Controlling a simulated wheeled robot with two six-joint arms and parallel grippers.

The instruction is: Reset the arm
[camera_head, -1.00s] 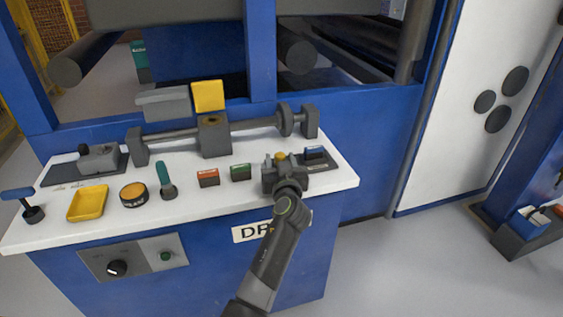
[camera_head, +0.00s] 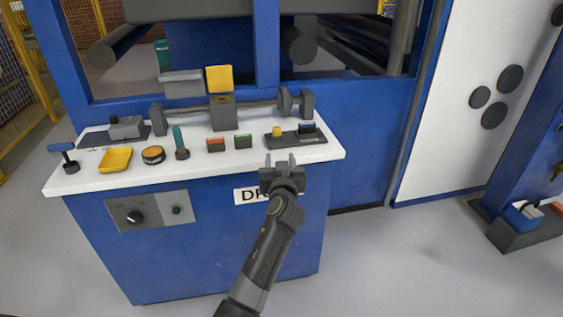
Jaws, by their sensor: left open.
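My left gripper (camera_head: 280,161) is in front of the front edge of the white worktop (camera_head: 215,161), below the dark block with a yellow knob (camera_head: 277,131) and a blue-topped piece (camera_head: 306,127). Its two fingers point away from me and stand apart with nothing between them. The gripper covers part of the label on the blue cabinet front (camera_head: 245,194). My right gripper is not in view.
On the worktop are a yellow tray (camera_head: 115,160), a round tin (camera_head: 153,155), a green-handled tool (camera_head: 179,143), a red block (camera_head: 215,145), a green block (camera_head: 243,141) and a grey shaft (camera_head: 258,108).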

